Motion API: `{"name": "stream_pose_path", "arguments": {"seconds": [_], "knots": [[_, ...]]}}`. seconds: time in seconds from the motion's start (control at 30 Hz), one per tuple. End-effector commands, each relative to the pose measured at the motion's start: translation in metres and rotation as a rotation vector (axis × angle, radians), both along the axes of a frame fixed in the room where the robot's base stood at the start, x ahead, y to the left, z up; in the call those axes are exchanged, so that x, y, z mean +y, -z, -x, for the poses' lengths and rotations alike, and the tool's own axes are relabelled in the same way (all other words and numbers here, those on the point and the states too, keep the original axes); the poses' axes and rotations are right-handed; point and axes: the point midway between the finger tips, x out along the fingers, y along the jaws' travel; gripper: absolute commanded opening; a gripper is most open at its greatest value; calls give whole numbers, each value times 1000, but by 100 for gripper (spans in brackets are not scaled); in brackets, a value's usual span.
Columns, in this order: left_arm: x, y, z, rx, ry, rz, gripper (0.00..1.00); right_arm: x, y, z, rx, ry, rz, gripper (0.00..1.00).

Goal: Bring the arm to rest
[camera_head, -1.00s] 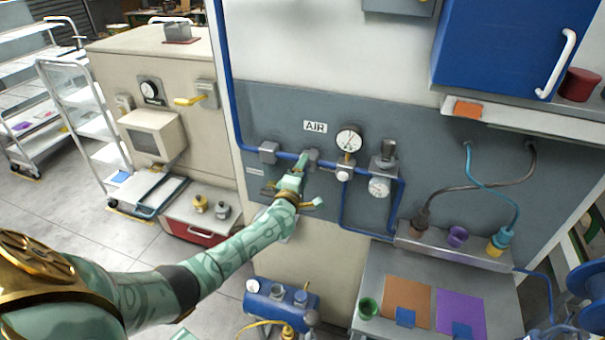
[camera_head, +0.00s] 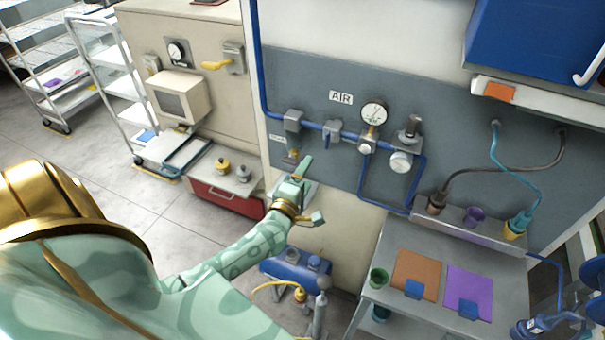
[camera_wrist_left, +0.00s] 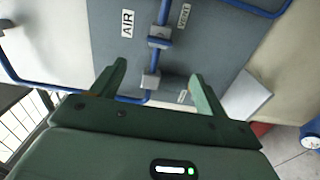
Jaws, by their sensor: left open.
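My left arm comes in from the left in the head view. Its green gripper (camera_head: 301,168) is in front of the lower part of the grey air panel (camera_head: 455,120), below the blue pipe. In the left wrist view the gripper's two fingers (camera_wrist_left: 160,85) stand wide apart with nothing between them. Beyond them are the blue pipe with its grey fittings (camera_wrist_left: 151,81) and the AIR label (camera_wrist_left: 128,23). The fingers look apart from the pipe. My right gripper is not in view.
A pressure gauge (camera_head: 373,114) and a regulator sit on the pipe right of the gripper. A side table with brown and purple mats (camera_head: 467,290) is at the lower right. Open floor (camera_head: 90,170) lies to the left.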

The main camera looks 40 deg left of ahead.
Motion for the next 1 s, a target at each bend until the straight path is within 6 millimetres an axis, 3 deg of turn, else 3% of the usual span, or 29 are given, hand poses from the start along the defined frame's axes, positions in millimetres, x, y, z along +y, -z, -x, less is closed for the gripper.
{"name": "stream_pose_path", "arguments": {"seconds": [0.2,0.8,0.87,0.97,1.0], "knots": [[-4,0,18,0,0,-2,75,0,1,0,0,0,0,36],[-9,1,17,17,26,-55,75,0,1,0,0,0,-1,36],[-16,15,18,71,79,-187,75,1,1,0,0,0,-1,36],[-28,75,30,231,199,-467,75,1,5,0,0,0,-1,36],[-32,109,39,301,250,-565,75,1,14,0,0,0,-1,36]]}}
